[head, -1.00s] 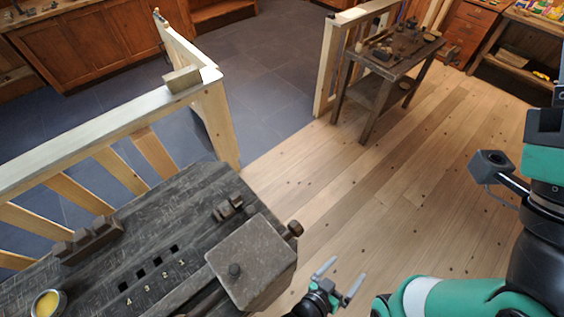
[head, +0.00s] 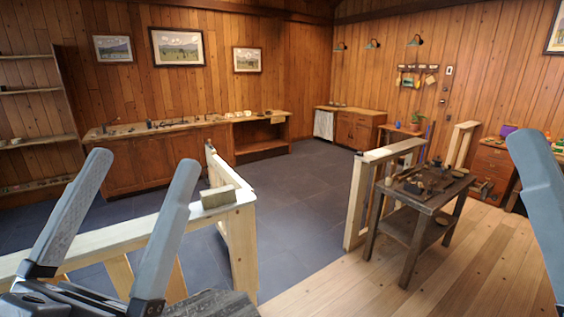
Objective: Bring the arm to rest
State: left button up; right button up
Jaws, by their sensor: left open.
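My left gripper (head: 143,165) is raised close to the camera at the lower left. Its two grey fingers point up and stand wide apart, with nothing between them. A single grey finger (head: 541,205) stands at the right edge and looks like part of my right gripper. The rest of that gripper is out of the picture, so its opening does not show. Only a corner of the dark workbench (head: 215,305) shows at the bottom, and no spool on it can be made out.
A pale wooden railing (head: 243,255) with a small block (head: 218,196) on top stands behind the left gripper. A small dark table (head: 418,210) with tools stands to the right. Grey tiled floor (head: 310,205) lies open between. Cabinets line the far wall.

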pick_arm(q)
jog(key=s+a+r+n+t+y, duration=0.2)
jog(key=s+a+n+y, duration=0.1)
jog(key=s+a+y, duration=0.25)
notch_tip(320, 180, up, 36)
jog(key=w+h+p, duration=0.1)
jog(key=p, duration=3.5)
jog(key=shift+m+p, duration=0.3)
jog(key=shift+p, duration=0.05)
pick_arm(e)
notch_tip(320, 180, up, 35)
jog(key=shift+h, duration=0.3)
